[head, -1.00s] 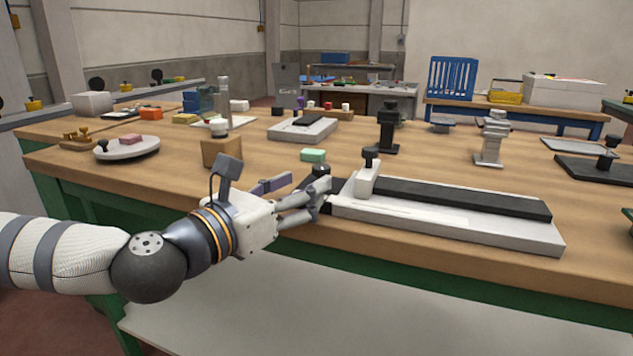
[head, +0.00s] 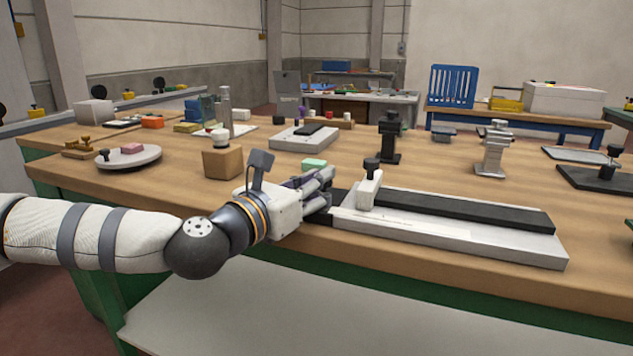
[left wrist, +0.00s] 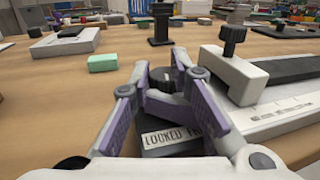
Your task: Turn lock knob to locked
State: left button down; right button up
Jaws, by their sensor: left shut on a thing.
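The black lock knob (left wrist: 160,100) stands on a small dark block (left wrist: 172,149) with a label that reads "LOCKED" and then letters cut off by a finger. The block is at the left end of a pale fixture (head: 450,238), near the bench's front edge. My left gripper (head: 326,190) is shut on the lock knob; its purple-padded fingers (left wrist: 163,88) press on it from both sides in the left wrist view. In the head view the fingers hide the knob. The knob's exact angle is hard to tell. My right gripper is not in view.
A pale clamp block (head: 367,188) with a black knob stands just right of the gripper, beside a long black strip (head: 470,208). A green block (left wrist: 103,63) and a wooden block (head: 222,163) sit behind and left. Black and grey posts stand farther back.

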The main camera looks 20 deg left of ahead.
pick_arm(q)
jog(key=c, duration=1.3)
grip_release()
jog(key=shift+s+d, duration=0.1)
jog(key=shift+d, duration=0.1)
jog(key=shift+s, duration=0.1)
jog(key=s+a+p, duration=0.1)
jog(key=s+a, duration=0.6)
jog(key=s, duration=0.4)
jog(key=shift+s+a, duration=0.25)
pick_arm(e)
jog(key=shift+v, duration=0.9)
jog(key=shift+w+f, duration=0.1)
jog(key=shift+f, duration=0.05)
